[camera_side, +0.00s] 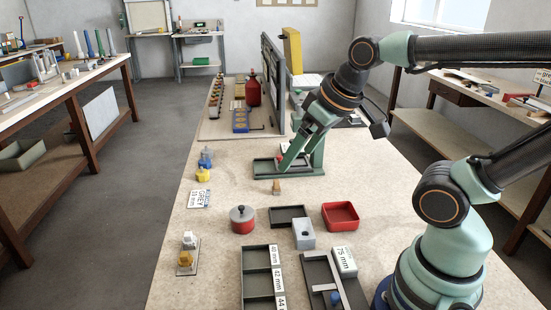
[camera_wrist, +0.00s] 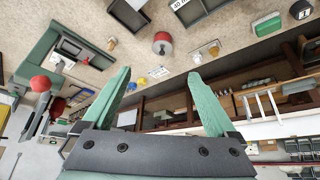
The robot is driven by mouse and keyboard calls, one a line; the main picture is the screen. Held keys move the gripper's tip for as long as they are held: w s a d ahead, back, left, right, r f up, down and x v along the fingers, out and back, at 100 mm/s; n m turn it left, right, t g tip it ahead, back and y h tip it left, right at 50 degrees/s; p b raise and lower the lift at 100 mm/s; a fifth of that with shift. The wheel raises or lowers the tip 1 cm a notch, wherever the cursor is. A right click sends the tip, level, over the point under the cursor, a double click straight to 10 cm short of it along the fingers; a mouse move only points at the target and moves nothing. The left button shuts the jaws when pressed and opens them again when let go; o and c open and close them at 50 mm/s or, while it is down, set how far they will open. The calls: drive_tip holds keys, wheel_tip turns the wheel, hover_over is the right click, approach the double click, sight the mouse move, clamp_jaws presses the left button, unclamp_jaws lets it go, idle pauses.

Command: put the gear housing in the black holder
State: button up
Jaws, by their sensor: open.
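A light grey block with a round opening in its top, which looks like the gear housing (camera_side: 304,234), stands upright on the table. It is at the front right corner of a shallow black tray, likely the black holder (camera_side: 287,209); I cannot tell whether they touch. In the wrist view the tray (camera_wrist: 126,14) shows at the top edge, with part of the grey block (camera_wrist: 137,4) beside it. My gripper (camera_wrist: 160,73) is open with nothing between its fingers. In the side view it is farther back, over or beside a green fixture, well away from the housing.
A red lidded pot (camera_side: 242,219) stands left of the tray, and a red bin (camera_side: 341,216) to its right. The green fixture (camera_side: 268,168) is behind. Labelled dark trays (camera_side: 257,258) lie in front. Small blocks (camera_side: 187,258) stand at the left edge.

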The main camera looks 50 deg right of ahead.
idle(0.3)
drive_tip(key=m+g, duration=0.5)
drive_tip(key=m, duration=0.3)
hover_over(305, 230)
wheel_tip(305, 230, down, 11)
drive_tip(key=shift+m+g, duration=0.3)
drive_tip(key=shift+m, duration=0.2)
drive_tip(key=f, duration=0.6)
drive_tip(key=shift+s+a+f, duration=0.1)
drive_tip(key=shift+s+f, duration=0.2)
drive_tip(key=shift+s, duration=0.05)
drive_tip(key=shift+w+a+f, duration=0.1)
drive_tip(key=shift+f, duration=1.5)
drive_tip(key=shift+w+a+f, duration=0.1)
drive_tip(key=shift+f, duration=1.5)
clamp_jaws()
